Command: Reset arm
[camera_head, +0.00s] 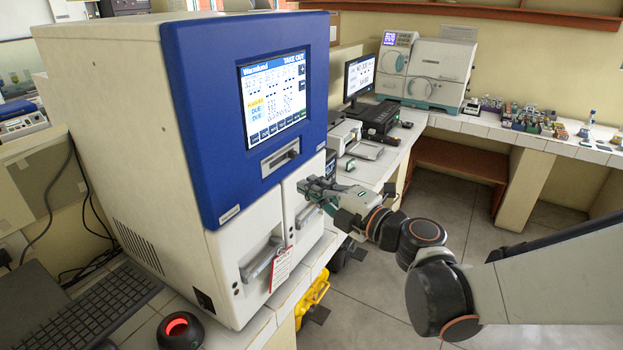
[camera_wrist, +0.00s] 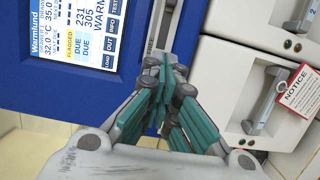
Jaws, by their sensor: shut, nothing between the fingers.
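My gripper (camera_head: 308,187) is shut and empty, in front of the incubator (camera_head: 120,130) by its right lower door. In the wrist view my gripper's green fingers (camera_wrist: 168,72) are together, their tips over the blue front panel (camera_wrist: 120,100). They cover part of the narrow grey slot (camera_wrist: 158,22). In the head view my arm reaches in from the right edge. I cannot tell whether the fingertips touch the incubator.
The incubator has a lit screen (camera_head: 273,100) reading "TAKE OUT" and two white lower doors with handles, looking closed. A red-and-white notice tag (camera_head: 281,268) hangs at the left handle (camera_head: 262,260).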

